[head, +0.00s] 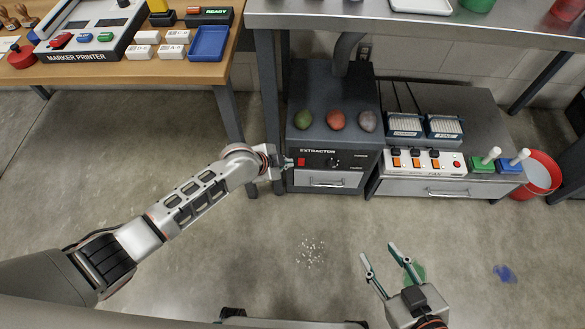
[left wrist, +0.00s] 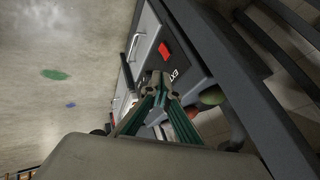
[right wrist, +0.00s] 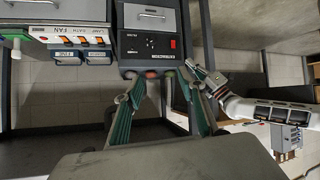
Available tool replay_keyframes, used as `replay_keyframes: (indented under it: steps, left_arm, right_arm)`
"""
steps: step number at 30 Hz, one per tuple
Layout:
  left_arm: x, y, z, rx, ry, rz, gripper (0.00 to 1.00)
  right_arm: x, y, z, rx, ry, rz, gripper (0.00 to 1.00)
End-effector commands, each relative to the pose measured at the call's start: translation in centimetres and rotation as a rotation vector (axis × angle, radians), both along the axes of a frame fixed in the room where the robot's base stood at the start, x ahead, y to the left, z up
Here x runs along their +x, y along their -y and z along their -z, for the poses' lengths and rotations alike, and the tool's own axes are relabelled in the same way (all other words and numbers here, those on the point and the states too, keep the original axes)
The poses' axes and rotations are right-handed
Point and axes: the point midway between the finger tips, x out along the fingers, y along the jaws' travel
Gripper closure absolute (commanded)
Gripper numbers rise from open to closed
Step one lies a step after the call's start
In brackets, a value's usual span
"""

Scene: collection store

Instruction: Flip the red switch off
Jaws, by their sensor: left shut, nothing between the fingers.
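The red switch (head: 301,162) is on the left of the front panel of the dark extractor box (head: 328,140). It also shows in the left wrist view (left wrist: 165,50) and in the right wrist view (right wrist: 173,44). My left gripper (head: 288,162) is shut and empty, with its tips just left of the switch in the head view. In the left wrist view the closed tips (left wrist: 160,82) are close to the switch, with a small gap in the picture; I cannot tell the depth. My right gripper (head: 379,251) is open and empty, low over the floor, away from the extractor.
A black knob (head: 332,162) is right of the switch. Egg-shaped objects (head: 336,120) sit on the extractor. A unit with orange switches (head: 415,162) stands to the right, then a red bucket (head: 541,175). A marker printer table (head: 150,73) is at upper left. White bits (head: 310,252) lie on the floor.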

Motion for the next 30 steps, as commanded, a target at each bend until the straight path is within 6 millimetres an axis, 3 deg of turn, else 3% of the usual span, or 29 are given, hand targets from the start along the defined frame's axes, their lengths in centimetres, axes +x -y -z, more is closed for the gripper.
replay_keyframes:
  steps: [1,4,30]
  left_arm:
    - [0.10,-0.30,-1.20,0.001,0.008,0.000,1.00]
    - [-0.32,-0.62,-1.56,0.001,0.003,0.000,1.00]
    - [-0.72,-0.80,-1.43,0.001,-0.003,0.001,1.00]
  right_arm:
    - [0.12,0.35,-0.28,-0.011,0.003,0.000,0.60]
    - [-0.16,0.80,0.14,-0.026,-0.007,0.001,0.60]
    - [-0.26,1.07,0.40,-0.034,-0.012,0.000,0.60]
